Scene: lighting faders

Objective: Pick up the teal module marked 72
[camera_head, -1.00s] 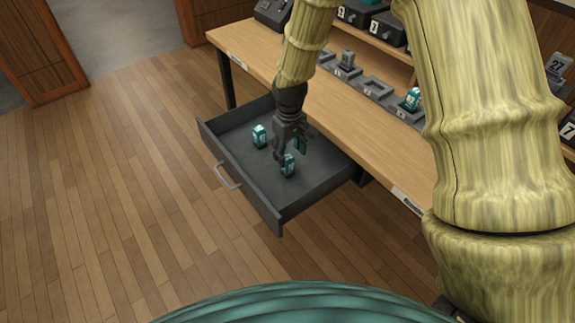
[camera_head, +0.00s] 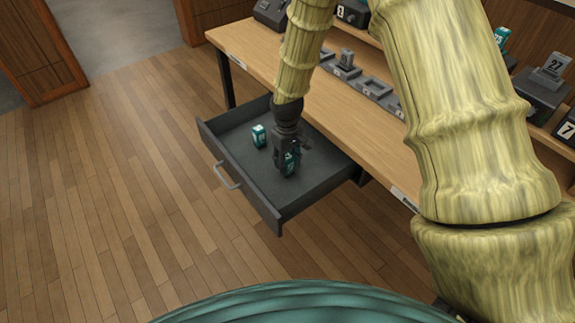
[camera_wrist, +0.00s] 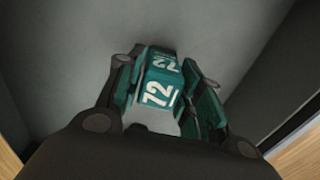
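The teal module marked 72 (camera_wrist: 158,82) stands upright between the two fingers of my gripper (camera_wrist: 168,85) in the wrist view. Its white 72 shows on two faces. The left finger is close against or touching it; the right finger seems a little apart from it. In the head view my gripper (camera_head: 288,168) points down into the drawer and hides most of this module. A second teal module (camera_head: 258,135) stands in the open drawer to the left of my gripper; its number is too small to read.
The dark grey drawer (camera_head: 245,184) is pulled out below the wooden tabletop (camera_head: 255,52), its walls around my gripper. Grey docks (camera_head: 373,88) line the tabletop. Dark numbered units (camera_head: 541,88) stand on the right. The floor left of the drawer is clear.

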